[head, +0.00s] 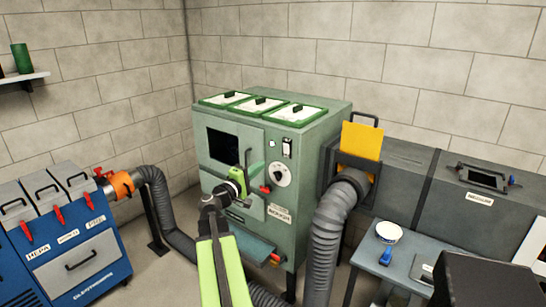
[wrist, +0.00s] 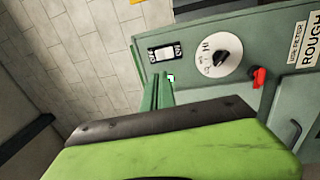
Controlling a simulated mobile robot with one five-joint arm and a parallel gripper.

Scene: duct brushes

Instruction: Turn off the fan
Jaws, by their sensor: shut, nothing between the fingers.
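The green cabinet (head: 320,125) stands in the middle of the head view. Its front panel has a black-and-white rocker switch (head: 287,148), and a white dial with a black knob (head: 280,175) below it. In the wrist view, the switch (wrist: 165,52) is left of the dial (wrist: 217,56), which has "HI" printed on it. Whether the switch is on or off is too small to tell. My gripper (head: 257,168) is shut and empty in front of the panel, left of the dial. In the wrist view, its green fingers (wrist: 157,92) point toward the panel just below the switch.
A red latch (wrist: 258,77) sits right of the dial. A grey hose (head: 328,235) rises right of the cabinet to a duct with a yellow plate (head: 361,141). A blue unit (head: 65,240) stands left. A small table (head: 375,262) holds a white bowl (head: 388,231).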

